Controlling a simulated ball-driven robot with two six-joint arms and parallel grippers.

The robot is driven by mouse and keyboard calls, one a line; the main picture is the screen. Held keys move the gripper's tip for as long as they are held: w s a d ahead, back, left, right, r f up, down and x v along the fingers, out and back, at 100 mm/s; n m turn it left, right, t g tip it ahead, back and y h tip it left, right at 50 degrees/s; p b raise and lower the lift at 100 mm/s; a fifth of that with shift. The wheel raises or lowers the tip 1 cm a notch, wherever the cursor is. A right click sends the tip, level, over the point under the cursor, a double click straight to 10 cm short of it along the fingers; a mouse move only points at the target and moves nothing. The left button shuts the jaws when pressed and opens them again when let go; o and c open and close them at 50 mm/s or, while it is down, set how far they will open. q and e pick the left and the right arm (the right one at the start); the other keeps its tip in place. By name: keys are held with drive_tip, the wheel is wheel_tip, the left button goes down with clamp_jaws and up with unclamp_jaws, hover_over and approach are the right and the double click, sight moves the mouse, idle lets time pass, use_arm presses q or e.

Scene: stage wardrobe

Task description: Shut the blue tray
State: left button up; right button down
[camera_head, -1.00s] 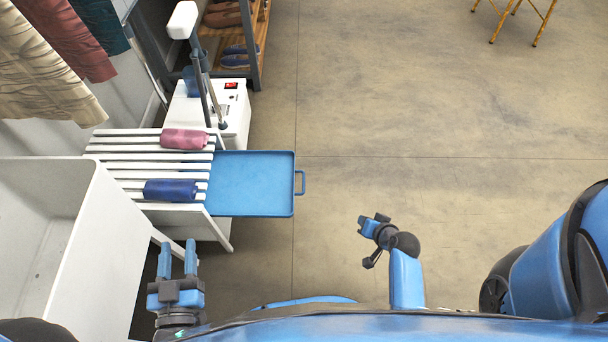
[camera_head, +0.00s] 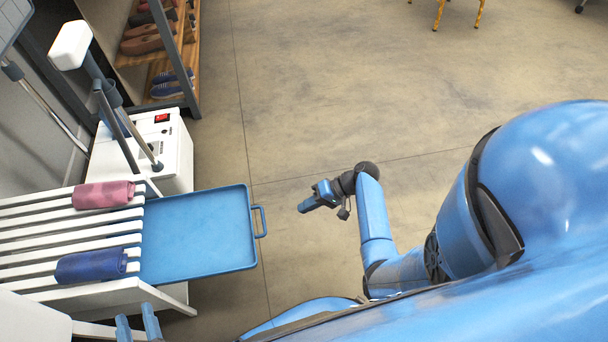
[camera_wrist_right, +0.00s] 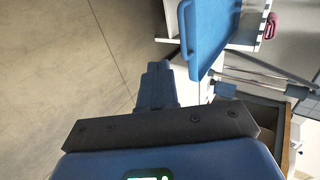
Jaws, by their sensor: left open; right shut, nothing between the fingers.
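The blue tray (camera_head: 196,235) is pulled out to the right from under a white slatted rack (camera_head: 60,238). Its handle (camera_head: 260,221) is on its right edge. The tray and handle also show at the top of the right wrist view (camera_wrist_right: 212,38). My right gripper (camera_head: 306,206) is shut and empty, to the right of the handle and apart from it, pointing left. Its closed fingers show in the right wrist view (camera_wrist_right: 158,84). My left gripper (camera_head: 138,324) is open at the bottom edge, below the tray; only its fingertips show.
A pink roll (camera_head: 103,194) and a dark blue roll (camera_head: 91,265) lie on the slats. A white machine box (camera_head: 150,150) with a pole stands behind the tray. A shoe shelf (camera_head: 165,65) is at the back.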

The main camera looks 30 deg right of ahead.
sight(164, 241)
drive_tip(key=w+a+f+b, duration=0.3)
drive_tip(key=a+f, duration=0.1)
drive_tip(key=a, duration=0.5)
drive_tip(key=shift+a, duration=0.3)
drive_tip(key=w+a, duration=0.1)
drive_tip(key=a, duration=0.3)
drive_tip(key=w+a, duration=0.1)
drive_tip(key=a, duration=0.4)
drive_tip(key=w+a, duration=0.1)
drive_tip(key=a, duration=0.3)
drive_tip(key=shift+w+a, duration=0.35)
drive_tip(key=shift+a, duration=0.05)
drive_tip(key=w+a+b, duration=0.1)
drive_tip(key=a, duration=0.4)
drive_tip(key=w+a+b, duration=0.2)
drive_tip(key=a, duration=0.4)
drive_tip(key=w+a+b, duration=0.2)
drive_tip(key=a, duration=0.3)
drive_tip(key=shift+a+f, duration=0.1)
drive_tip(key=shift+a, duration=0.25)
drive_tip(key=shift+a+r, duration=0.1)
drive_tip(key=shift+r, duration=0.1)
